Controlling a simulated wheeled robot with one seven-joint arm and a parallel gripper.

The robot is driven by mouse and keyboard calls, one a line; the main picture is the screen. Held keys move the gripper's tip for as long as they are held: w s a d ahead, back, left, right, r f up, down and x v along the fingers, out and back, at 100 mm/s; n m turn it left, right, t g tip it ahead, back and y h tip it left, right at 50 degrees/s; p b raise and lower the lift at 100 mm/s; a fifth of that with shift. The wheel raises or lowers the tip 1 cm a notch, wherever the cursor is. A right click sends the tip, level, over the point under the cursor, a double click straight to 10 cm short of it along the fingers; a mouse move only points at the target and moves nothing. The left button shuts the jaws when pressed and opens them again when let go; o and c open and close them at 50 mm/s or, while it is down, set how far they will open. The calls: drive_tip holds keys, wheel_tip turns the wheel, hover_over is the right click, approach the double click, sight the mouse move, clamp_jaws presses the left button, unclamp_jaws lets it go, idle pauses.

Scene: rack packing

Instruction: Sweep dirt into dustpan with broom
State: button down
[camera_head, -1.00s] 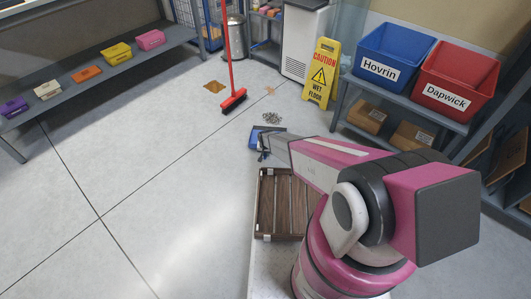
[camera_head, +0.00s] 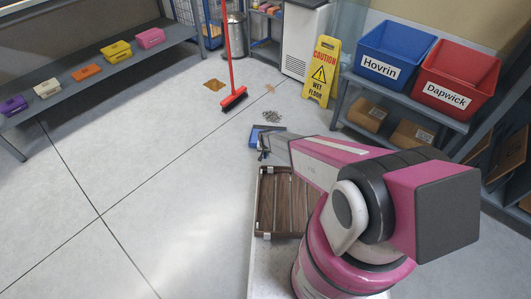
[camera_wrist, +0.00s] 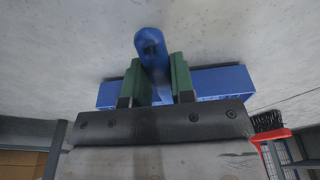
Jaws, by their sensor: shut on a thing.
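A red broom (camera_head: 235,97) with dark bristles stands upright on the floor, its long handle rising out of the top of the head view. Its red head also shows at the lower right of the wrist view (camera_wrist: 270,135). A small grey pile of dirt (camera_head: 271,115) lies on the floor right of the broom head. The blue dustpan (camera_head: 254,136) is just in front of the pile, partly hidden by my arm. In the wrist view, my gripper (camera_wrist: 158,80) is shut on the handle of the blue dustpan (camera_wrist: 222,82), with green fingers on both sides.
A yellow wet floor sign (camera_head: 321,72) stands right of the dirt. A brown slatted crate (camera_head: 280,205) is close in front of me. A rack with a blue bin (camera_head: 394,55) and a red bin (camera_head: 455,80) is at the right. Floor (camera_head: 140,170) at the left is clear.

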drive_tip(key=shift+f, duration=0.5)
drive_tip(key=c, duration=0.9)
unclamp_jaws()
drive_tip(key=r, duration=0.3)
drive_tip(key=s+r, duration=0.1)
drive_tip(key=r, duration=0.7)
drive_tip(key=shift+s, duration=0.35)
